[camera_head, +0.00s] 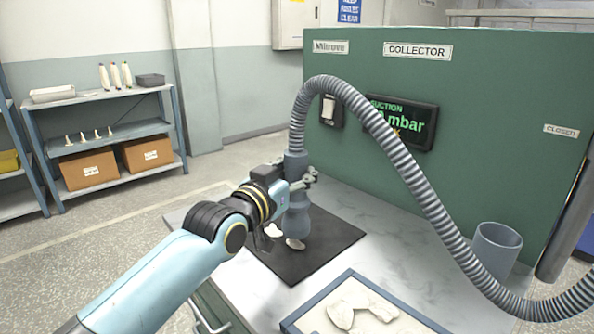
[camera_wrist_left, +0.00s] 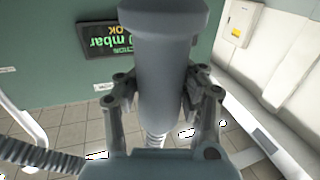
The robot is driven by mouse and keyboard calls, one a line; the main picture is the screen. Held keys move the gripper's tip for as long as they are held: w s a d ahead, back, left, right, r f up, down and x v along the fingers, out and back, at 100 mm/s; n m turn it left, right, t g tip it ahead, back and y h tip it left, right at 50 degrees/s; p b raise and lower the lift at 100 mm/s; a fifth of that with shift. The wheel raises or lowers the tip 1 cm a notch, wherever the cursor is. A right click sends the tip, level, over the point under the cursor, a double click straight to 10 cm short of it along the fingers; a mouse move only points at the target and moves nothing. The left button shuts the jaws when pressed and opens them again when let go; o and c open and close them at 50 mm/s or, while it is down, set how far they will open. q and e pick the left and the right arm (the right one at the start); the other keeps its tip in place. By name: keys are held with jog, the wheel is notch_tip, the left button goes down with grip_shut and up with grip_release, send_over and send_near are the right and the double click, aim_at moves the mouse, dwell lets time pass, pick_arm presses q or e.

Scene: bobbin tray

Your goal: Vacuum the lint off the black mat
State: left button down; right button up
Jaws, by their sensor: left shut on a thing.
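My left gripper (camera_head: 299,184) is shut around the grey vacuum nozzle (camera_head: 296,222), which is held upright over the black mat (camera_head: 335,238). The ribbed grey hose (camera_head: 385,135) runs from the nozzle's top, arching to the right. Another lint tuft (camera_head: 272,230) lies on the mat to the left, close to my arm. In the left wrist view the nozzle (camera_wrist_left: 165,75) stands between both fingers of my left gripper (camera_wrist_left: 163,95). My arm hides part of the mat. My right gripper is not in view.
A blue-rimmed tray (camera_head: 318,294) with white pieces stands at the table's front. An empty grey cup-shaped holder (camera_head: 497,252) stands at the right beside the hose. The green collector panel (camera_head: 470,90) closes off the back, with a lit suction display (camera_head: 402,121).

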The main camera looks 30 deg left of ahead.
pick_arm(q)
jog(key=shift+f+b, duration=0.5)
jog(key=shift+f, duration=0.35)
jog(key=shift+r, duration=0.1)
jog(key=shift+a, duration=0.1)
dwell(0.4)
jog(key=shift+w+a, duration=0.25)
jog(key=shift+a, duration=0.65)
jog(key=shift+w+a, duration=0.25)
jog(key=shift+a, duration=0.95)
jog(key=shift+w+a, duration=0.25)
jog(key=shift+a, duration=0.9)
